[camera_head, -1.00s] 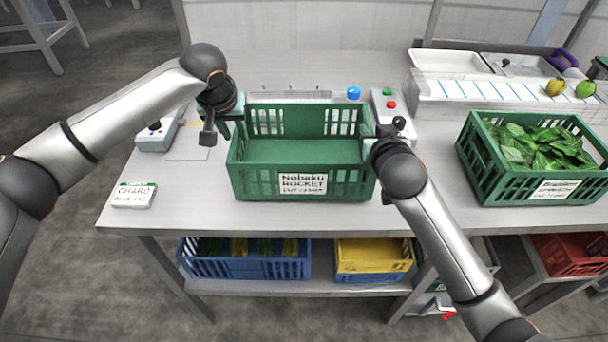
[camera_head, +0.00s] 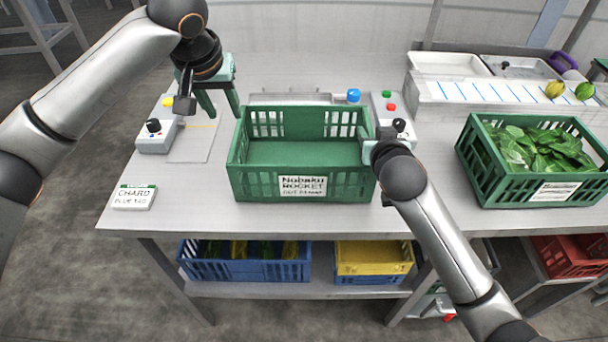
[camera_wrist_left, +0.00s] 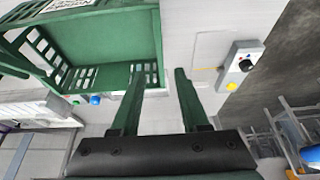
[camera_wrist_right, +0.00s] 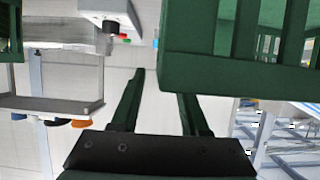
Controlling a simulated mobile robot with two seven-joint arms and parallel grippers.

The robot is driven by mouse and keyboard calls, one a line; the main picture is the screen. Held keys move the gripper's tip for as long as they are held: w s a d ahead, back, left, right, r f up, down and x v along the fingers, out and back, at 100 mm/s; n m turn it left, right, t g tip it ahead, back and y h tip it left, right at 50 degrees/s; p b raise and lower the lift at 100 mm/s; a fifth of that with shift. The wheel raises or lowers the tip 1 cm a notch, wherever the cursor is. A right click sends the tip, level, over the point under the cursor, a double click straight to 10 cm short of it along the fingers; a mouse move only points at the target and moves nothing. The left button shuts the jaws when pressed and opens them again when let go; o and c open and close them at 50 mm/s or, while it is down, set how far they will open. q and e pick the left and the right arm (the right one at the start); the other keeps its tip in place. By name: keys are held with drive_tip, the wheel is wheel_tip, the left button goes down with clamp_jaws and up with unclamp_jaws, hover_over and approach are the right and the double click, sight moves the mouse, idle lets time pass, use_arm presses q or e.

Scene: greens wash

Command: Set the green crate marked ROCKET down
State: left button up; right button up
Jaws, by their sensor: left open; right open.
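The green crate marked ROCKET (camera_head: 252,184) stands level on the grey table, empty, its label facing me. It also shows at upper left in the left wrist view (camera_wrist_left: 107,40) and upper right in the right wrist view (camera_wrist_right: 235,65). My left gripper (camera_head: 222,112) is open and empty, above and left of the crate's back left corner, clear of its wall. Its spread fingers show in the left wrist view (camera_wrist_left: 159,75). My right gripper (camera_head: 368,140) is open at the crate's right wall. Whether its fingers touch the wall I cannot tell.
A green crate of leaves (camera_head: 478,175) stands to the right. A box with green and red buttons (camera_head: 389,104) stands behind my right gripper. Blue crates (camera_head: 240,268) are on the shelf below.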

drive_tip(key=v, duration=1.2)
idle(0.3)
